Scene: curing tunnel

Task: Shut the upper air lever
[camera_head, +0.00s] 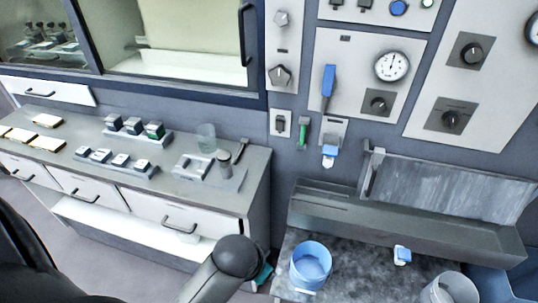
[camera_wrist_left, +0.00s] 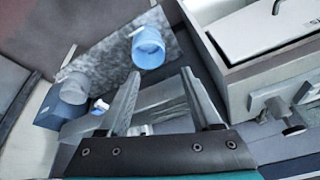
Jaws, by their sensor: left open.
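The upper air lever (camera_head: 328,82) is a blue handle on the grey wall panel, left of a round dial. It stands roughly upright. A lower blue handle (camera_head: 330,154) sticks out from a white plate beneath it. In the left wrist view my left gripper (camera_wrist_left: 159,75) has its two grey fingers wide apart with nothing held between them. It points down towards the floor area with the blue bucket, away from the lever. The levers cannot be made out in the wrist view. My right gripper is not in view.
A blue bucket (camera_head: 311,266) and a pale bucket (camera_head: 449,289) stand below a grey trough (camera_head: 400,221). A green handle (camera_head: 303,132) hangs left of the lower blue one. A counter (camera_head: 255,168) with small blocks and a glass fills the left.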

